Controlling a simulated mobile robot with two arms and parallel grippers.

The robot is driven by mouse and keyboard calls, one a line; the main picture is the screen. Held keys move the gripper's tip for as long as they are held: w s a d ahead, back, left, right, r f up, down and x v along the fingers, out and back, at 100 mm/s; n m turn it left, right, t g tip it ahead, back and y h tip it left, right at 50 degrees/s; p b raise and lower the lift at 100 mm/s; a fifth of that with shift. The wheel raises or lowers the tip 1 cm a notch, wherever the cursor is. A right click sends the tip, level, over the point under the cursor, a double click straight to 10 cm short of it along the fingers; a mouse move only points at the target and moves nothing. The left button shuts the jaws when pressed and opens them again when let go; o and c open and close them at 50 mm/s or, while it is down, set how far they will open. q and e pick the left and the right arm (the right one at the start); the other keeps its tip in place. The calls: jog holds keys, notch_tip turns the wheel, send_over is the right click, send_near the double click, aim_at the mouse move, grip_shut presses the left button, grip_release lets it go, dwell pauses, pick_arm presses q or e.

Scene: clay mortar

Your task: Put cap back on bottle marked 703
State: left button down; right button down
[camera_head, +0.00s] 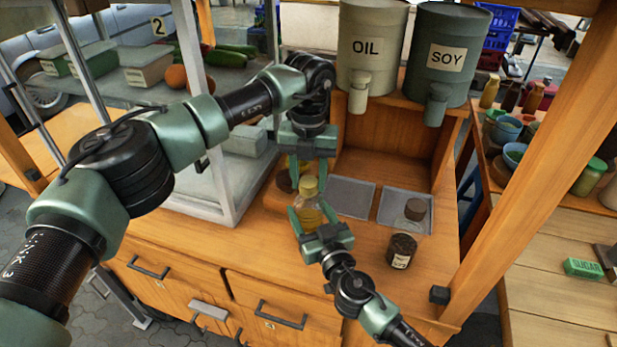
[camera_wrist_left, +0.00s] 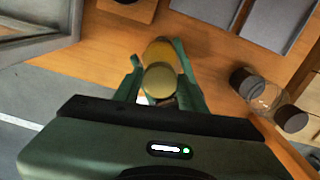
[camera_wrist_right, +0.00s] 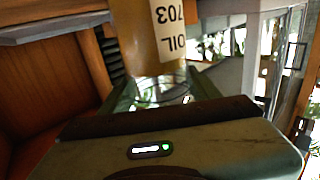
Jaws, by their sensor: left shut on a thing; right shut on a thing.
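The bottle (camera_head: 309,217) of yellow oil stands upright in front of the grey trays. Its label, OIL 703, shows upside down in the right wrist view (camera_wrist_right: 168,30). My right gripper (camera_head: 309,226) is shut on the bottle's body from the front. The yellow cap (camera_head: 308,186) is at the top of the bottle's neck; the left wrist view shows it from above (camera_wrist_left: 160,82). My left gripper (camera_head: 308,172) comes down from above and is shut on the cap. I cannot tell whether the cap is fully seated. The right wrist view does not show it.
Two grey trays (camera_head: 352,197) lie behind the bottle. OIL (camera_head: 366,50) and SOY (camera_head: 446,55) dispensers stand above. A metal-framed glass case is at the left.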

pick_arm(q)
jog(key=m, duration=0.4)
jog(key=shift+m, duration=0.4)
jog(key=m, duration=0.4)
jog(key=shift+m, duration=0.3)
jog(key=m, duration=0.6)
jog(key=shift+m, duration=0.3)
jog(key=m, duration=0.6)
jog(key=shift+m, duration=0.3)
jog(key=m, duration=0.5)
jog(key=shift+w, duration=0.1)
jog(key=c, duration=0.8)
grip_release()
jog(key=shift+r, duration=0.1)
jog(key=shift+r, duration=2.1)
